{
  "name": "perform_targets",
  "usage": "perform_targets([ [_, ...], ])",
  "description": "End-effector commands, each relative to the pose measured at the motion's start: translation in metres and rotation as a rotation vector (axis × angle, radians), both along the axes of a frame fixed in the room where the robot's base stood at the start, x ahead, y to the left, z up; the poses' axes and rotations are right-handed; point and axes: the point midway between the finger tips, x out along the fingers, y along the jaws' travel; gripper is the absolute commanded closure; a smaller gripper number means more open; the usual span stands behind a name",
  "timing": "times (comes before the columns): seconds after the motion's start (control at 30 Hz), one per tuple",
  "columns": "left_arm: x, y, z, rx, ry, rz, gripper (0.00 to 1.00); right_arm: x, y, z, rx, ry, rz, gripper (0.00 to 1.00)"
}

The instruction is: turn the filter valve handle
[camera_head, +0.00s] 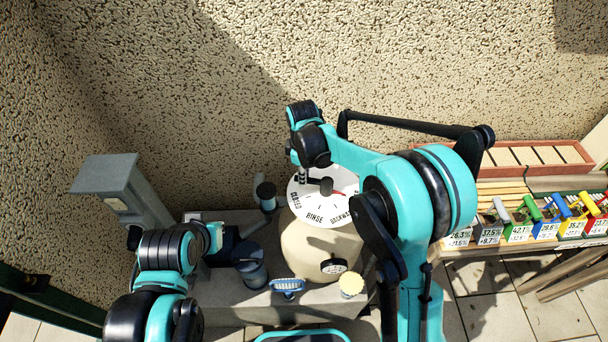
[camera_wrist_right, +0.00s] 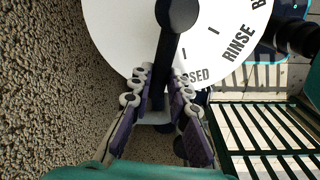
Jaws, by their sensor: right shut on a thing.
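The filter valve has a round white dial (camera_head: 312,211) on top of a beige tank (camera_head: 318,245). "CLOSED" and "RINSE" are readable on it, and a further label is partly covered by my right arm. A black handle (camera_head: 326,186) with a round hub sits at the dial's centre. In the right wrist view the hub (camera_wrist_right: 177,13) is at the top, and the handle bar (camera_wrist_right: 160,75) runs down between the fingers, beside the partly hidden "CLOSED". My right gripper (camera_head: 302,176) is shut on the bar's outer end; its fingers also show close up (camera_wrist_right: 157,98). My left gripper (camera_head: 217,238) is left of the tank; its fingers are unclear.
A pressure gauge (camera_head: 333,266), a blue-handled part (camera_head: 287,286) and a grey cylinder (camera_head: 250,266) are around the tank's base. A grey post (camera_head: 122,190) stands at left. A bench (camera_head: 470,240) with colourful tools and price tags is at right. A rough wall (camera_head: 230,80) is behind.

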Motion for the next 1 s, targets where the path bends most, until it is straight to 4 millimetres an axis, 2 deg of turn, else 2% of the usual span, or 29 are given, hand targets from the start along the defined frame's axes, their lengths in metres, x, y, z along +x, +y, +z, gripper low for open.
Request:
perform_targets([
  [0.13, 0.0, 0.0, 0.0, 0.0, 0.0, 0.0, 1.0, 0.0, 0.0, 0.0, -0.001, 0.001, 0.002, 1.0],
  [0.17, 0.0, 0.0, 0.0, 0.0, 0.0, 0.0, 1.0, 0.0, 0.0, 0.0, -0.001, 0.001, 0.002, 0.75],
  [0.2, 0.0, 0.0, 0.0, 0.0, 0.0, 0.0, 1.0, 0.0, 0.0, 0.0, -0.001, 0.001, 0.001, 0.64],
  [0.23, 0.0, 0.0, 0.0, 0.0, 0.0, 0.0, 1.0, 0.0, 0.0, 0.0, -0.001, 0.001, 0.001, 0.62],
  [0.5, 0.0, 0.0, 0.0, 0.0, 0.0, 0.0, 1.0, 0.0, 0.0, 0.0, 0.0, 0.001, 0.0, 0.62],
  [0.63, 0.0, 0.0, 0.0, 0.0, 0.0, 0.0, 1.0, -0.001, 0.0, 0.009, 0.0, 0.001, 0.0, 0.62],
  [0.77, 0.0, 0.0, 0.0, 0.0, 0.0, 0.0, 1.0, -0.003, 0.0, 0.031, 0.0, 0.001, 0.0, 0.62],
  [1.0, 0.0, 0.0, 0.0, 0.0, 0.0, 0.0, 1.0, -0.006, 0.001, 0.084, -0.001, 0.001, 0.0, 0.62],
])
